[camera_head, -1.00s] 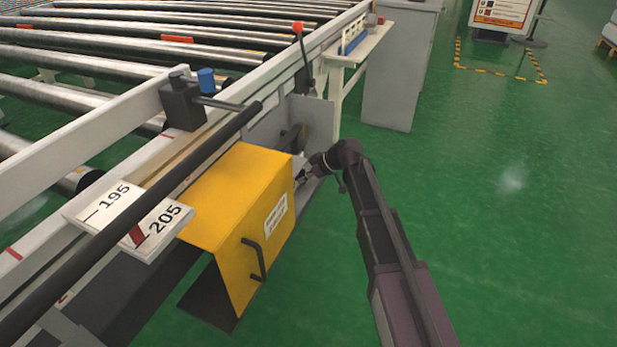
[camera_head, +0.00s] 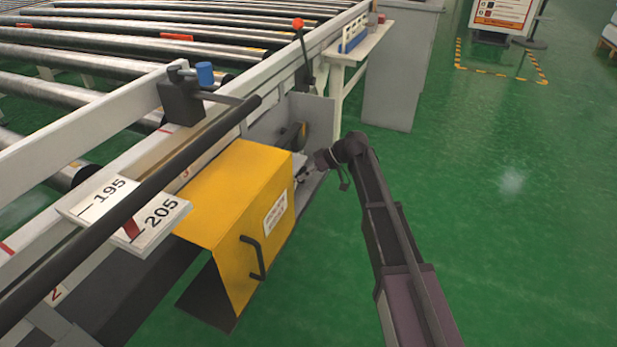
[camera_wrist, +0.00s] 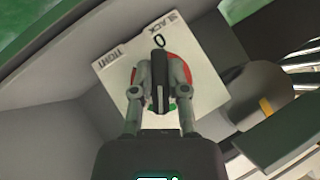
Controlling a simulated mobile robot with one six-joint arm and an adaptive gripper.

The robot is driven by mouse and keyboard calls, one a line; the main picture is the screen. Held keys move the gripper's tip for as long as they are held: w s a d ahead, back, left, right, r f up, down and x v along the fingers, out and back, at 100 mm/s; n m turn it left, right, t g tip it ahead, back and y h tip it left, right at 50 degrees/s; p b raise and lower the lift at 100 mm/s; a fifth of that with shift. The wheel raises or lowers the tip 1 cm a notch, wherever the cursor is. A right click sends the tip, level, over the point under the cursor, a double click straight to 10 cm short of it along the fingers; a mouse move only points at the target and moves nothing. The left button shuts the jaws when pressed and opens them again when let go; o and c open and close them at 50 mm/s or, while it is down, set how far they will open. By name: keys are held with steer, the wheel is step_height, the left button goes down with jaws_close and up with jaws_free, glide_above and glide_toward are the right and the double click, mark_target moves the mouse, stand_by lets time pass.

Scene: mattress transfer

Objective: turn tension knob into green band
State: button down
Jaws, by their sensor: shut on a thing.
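The tension knob (camera_wrist: 160,85) is a dark upright bar in the wrist view, in front of a white dial plate (camera_wrist: 205,90) marked SLACK, 0 and TIGHT. My gripper (camera_wrist: 160,72) is shut on the knob, one finger on each side. Red (camera_wrist: 183,70) shows on the plate beside the fingers. A small patch of green (camera_wrist: 173,106) shows below, between them; the knob and fingers hide most of the band. I cannot tell where the pointer stands. In the head view my gripper (camera_head: 303,174) reaches in behind the yellow cover (camera_head: 232,185), and the knob is hidden.
A roller conveyor (camera_head: 90,70) runs along the left. A black bar (camera_head: 130,205) and a scale plate marked 195 and 205 (camera_head: 125,208) stand beside the cover. A grey cabinet (camera_head: 395,75) is behind. The green floor (camera_head: 510,240) at right is clear.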

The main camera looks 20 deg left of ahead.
steer(key=shift+a+r, duration=0.1)
steer(key=shift+a, duration=0.4)
steer(key=c, duration=0.6)
jaws_free()
steer(key=shift+c, duration=0.2)
steer(key=shift+d, duration=0.1)
steer(key=shift+p+v, duration=1.1)
steer(key=shift+v, duration=0.65)
steer(key=p+v, duration=0.7)
steer(key=v, duration=0.5)
steer(key=shift+w+d, duration=0.15)
steer(key=shift+d, duration=0.15)
